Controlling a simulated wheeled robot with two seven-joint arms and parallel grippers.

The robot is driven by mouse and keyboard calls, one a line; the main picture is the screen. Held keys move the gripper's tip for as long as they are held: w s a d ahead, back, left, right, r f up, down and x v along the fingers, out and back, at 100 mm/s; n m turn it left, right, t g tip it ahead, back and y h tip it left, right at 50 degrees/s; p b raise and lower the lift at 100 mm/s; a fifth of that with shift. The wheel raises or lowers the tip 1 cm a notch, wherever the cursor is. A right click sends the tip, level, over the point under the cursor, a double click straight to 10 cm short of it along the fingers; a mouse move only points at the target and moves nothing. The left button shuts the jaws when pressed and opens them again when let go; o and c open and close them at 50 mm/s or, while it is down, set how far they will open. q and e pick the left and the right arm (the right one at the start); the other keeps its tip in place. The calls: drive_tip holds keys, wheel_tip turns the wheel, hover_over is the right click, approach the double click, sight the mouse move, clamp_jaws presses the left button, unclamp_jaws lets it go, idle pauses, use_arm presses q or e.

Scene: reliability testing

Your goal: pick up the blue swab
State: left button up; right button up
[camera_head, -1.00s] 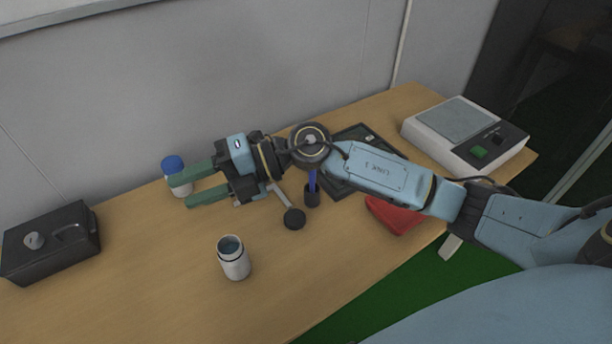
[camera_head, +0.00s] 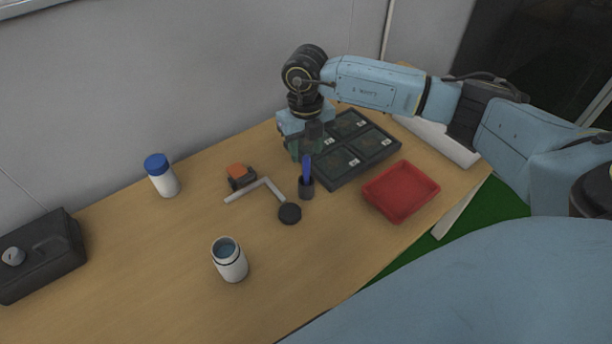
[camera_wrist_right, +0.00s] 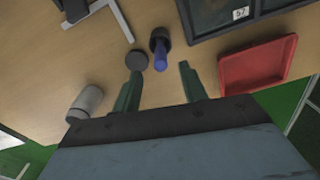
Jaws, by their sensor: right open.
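The blue swab (camera_head: 307,167) stands upright in a small dark holder (camera_head: 306,189) on the table. In the right wrist view the blue swab (camera_wrist_right: 160,58) sticks out of the dark holder (camera_wrist_right: 158,38), a little beyond the fingertips and between their lines. My right gripper (camera_head: 303,150) points down just behind the swab in the head view, its fingers partly hidden. My left gripper is not in view.
A black compartment tray (camera_head: 337,182) and a red tray (camera_head: 402,190) lie right of the holder. A black disc (camera_head: 290,213) with a grey bent bar is left. A white jar (camera_head: 231,262), blue-capped bottle (camera_head: 162,178) and black box (camera_head: 40,255) stand farther left.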

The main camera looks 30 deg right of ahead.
sight(307, 177)
drive_tip(key=shift+d+f, duration=0.1)
drive_tip(key=shift+f, duration=3.4)
clamp_jaws()
